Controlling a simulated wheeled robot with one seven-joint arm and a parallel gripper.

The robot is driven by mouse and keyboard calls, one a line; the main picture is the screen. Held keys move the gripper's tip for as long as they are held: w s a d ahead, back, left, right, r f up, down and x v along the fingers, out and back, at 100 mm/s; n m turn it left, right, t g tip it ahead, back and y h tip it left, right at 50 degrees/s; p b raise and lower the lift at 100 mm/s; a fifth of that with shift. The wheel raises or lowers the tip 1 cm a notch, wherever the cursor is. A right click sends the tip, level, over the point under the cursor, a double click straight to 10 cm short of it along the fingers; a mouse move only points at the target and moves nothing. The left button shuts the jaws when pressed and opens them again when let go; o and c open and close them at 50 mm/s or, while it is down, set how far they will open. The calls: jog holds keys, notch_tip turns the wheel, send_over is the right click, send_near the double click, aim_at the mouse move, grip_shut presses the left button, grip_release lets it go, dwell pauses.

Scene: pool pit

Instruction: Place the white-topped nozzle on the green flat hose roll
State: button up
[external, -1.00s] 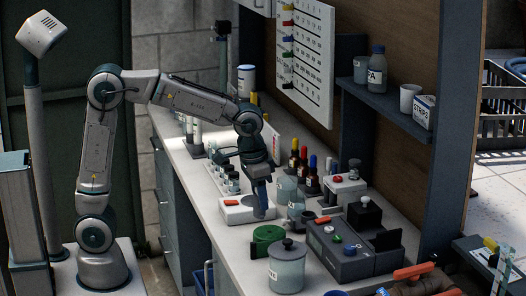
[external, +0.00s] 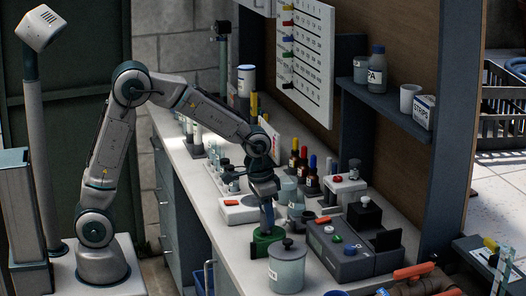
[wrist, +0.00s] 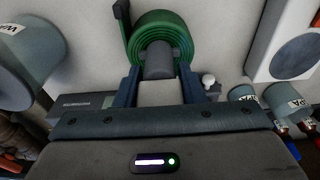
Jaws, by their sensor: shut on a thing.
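The green flat hose roll (external: 262,246) lies on the bench, directly under my gripper (external: 267,228) in the external view. In the wrist view, the green coil (wrist: 162,24) shows just beyond the fingertips. My gripper (wrist: 159,80) is shut on the nozzle (wrist: 158,60), which shows as a grey cylinder with a paler part (wrist: 160,93) nearer the camera. The nozzle's far end overlaps the coil in the wrist view. I cannot tell whether it touches the roll. In the external view the nozzle is mostly hidden by the fingers.
A lidded jar (external: 287,268) stands close in front of the roll. A grey instrument box (external: 345,250) is at its right. A white device (external: 240,209) lies behind, with beakers and capped bottles (external: 311,178) nearby. A shelf (external: 385,108) juts out at the right.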

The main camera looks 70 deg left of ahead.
jog(key=shift+f, duration=0.15)
jog(key=o, duration=1.1)
jog(key=shift+o, duration=0.2)
jog(key=shift+r, duration=0.65)
notch_tip(320, 180, up, 10)
jog(key=s, duration=0.2)
jog(key=s+a+f, duration=0.1)
jog(key=s+f, duration=0.1)
jog(key=s, duration=0.8)
jog(key=s+a+f+t, duration=0.1)
jog(key=s+a+f, duration=0.1)
jog(key=s, duration=0.9)
jog(key=shift+s+f, duration=0.2)
jog(key=shift+f, duration=0.2)
